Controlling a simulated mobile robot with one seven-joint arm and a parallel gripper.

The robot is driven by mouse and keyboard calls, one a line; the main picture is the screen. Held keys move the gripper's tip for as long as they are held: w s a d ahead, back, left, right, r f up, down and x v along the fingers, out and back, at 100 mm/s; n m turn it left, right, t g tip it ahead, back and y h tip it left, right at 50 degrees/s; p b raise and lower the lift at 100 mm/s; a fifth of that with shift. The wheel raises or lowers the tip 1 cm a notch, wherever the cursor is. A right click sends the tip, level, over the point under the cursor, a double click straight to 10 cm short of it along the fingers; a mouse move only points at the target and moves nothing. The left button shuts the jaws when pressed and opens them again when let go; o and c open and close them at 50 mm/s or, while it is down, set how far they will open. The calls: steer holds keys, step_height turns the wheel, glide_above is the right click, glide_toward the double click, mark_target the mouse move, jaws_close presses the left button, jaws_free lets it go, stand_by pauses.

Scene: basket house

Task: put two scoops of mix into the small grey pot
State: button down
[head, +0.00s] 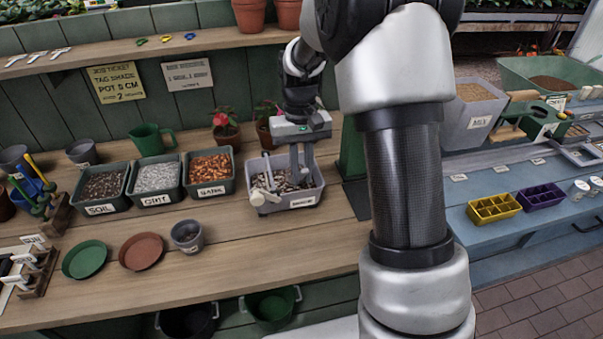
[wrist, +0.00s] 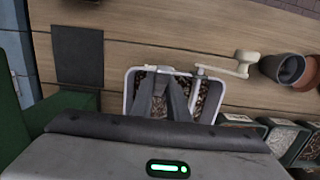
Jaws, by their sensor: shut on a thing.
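In the wrist view, my gripper (wrist: 160,95) is over the tub (wrist: 128,100), and the pale tool (wrist: 240,66) sticks out past the rim. Where the fingers grip it is partly hidden. The small grey pot (head: 187,236) stands upright on the bench, left of the tub; it also shows in the wrist view (wrist: 278,70). A large grey bin (head: 474,122) labelled like "MIX" stands at the right.
Tubs of soil (head: 101,184), grit (head: 155,178) and a brown mix (head: 209,173) line up left of my gripper. A terracotta saucer (head: 142,251) and a green saucer (head: 85,259) lie near the pot. The bench front right of the pot is clear.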

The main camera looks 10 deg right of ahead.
steer(key=shift+t, duration=0.4)
steer(key=shift+s+r+p, duration=0.1)
steer(key=shift+r+p, duration=2)
steer(key=shift+r, duration=2.2)
steer(key=shift+a, duration=0.1)
